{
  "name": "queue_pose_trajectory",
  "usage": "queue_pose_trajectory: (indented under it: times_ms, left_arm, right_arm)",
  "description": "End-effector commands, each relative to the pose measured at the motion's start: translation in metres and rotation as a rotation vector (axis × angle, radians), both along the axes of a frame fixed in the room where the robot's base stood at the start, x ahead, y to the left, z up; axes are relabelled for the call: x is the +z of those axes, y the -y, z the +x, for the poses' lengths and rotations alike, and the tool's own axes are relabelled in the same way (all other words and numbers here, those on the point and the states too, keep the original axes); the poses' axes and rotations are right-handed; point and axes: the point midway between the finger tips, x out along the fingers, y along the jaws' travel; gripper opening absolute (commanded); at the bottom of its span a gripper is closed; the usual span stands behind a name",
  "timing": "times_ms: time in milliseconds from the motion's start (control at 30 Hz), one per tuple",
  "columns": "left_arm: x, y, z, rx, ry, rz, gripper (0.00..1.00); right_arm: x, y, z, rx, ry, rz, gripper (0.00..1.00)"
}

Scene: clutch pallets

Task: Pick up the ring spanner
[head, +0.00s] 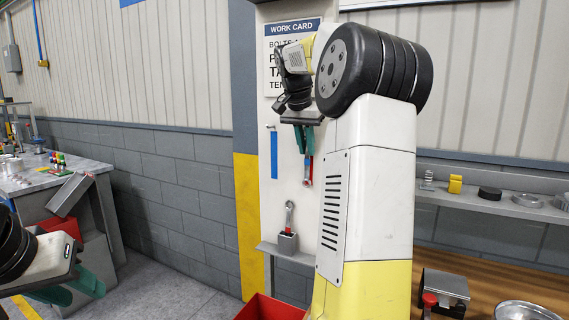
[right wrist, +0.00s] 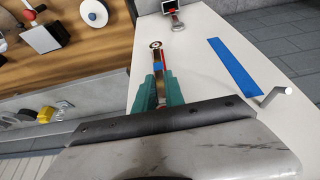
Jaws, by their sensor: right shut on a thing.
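My right gripper (head: 308,142) has its green fingers shut on a ring spanner with a red handle and a blue band. The spanner (head: 308,172) hangs down in front of the white panel, its ring end lowest. In the right wrist view the spanner (right wrist: 157,62) sticks out from between the fingers (right wrist: 160,90). Its gripped part is mostly hidden. I cannot tell whether it touches the panel. Another ring-ended tool (head: 289,212) stands in a small grey holder (head: 288,242) below. My left gripper (head: 75,290) is open and empty at lower left.
The white panel (head: 268,215) carries a work card (head: 281,50) and a blue strip (head: 274,155) beside a peg (right wrist: 275,97). A shelf with small parts (head: 480,192) is at right. A red bin (head: 268,308) is below. A grey workbench (head: 90,165) is at left.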

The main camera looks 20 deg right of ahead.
Motion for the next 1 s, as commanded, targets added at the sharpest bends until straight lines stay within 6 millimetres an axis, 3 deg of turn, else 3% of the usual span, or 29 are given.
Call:
queue_pose_trajectory:
  times_ms: [567, 800, 1000]
  left_arm:
    - [0.000, 0.000, 0.000, 0.000, 0.000, 0.000, 0.36]
    - [0.000, 0.000, 0.000, 0.000, 0.000, 0.000, 0.36]
    - [0.000, 0.000, 0.000, 0.000, 0.000, 0.000, 0.36]
  right_arm:
    - [0.001, 0.000, 0.000, 0.000, 0.001, 0.000, 0.00]
    - [0.017, 0.000, 0.001, 0.000, 0.004, -0.001, 0.00]
    - [0.016, -0.028, -0.024, 0.004, 0.001, -0.001, 0.00]
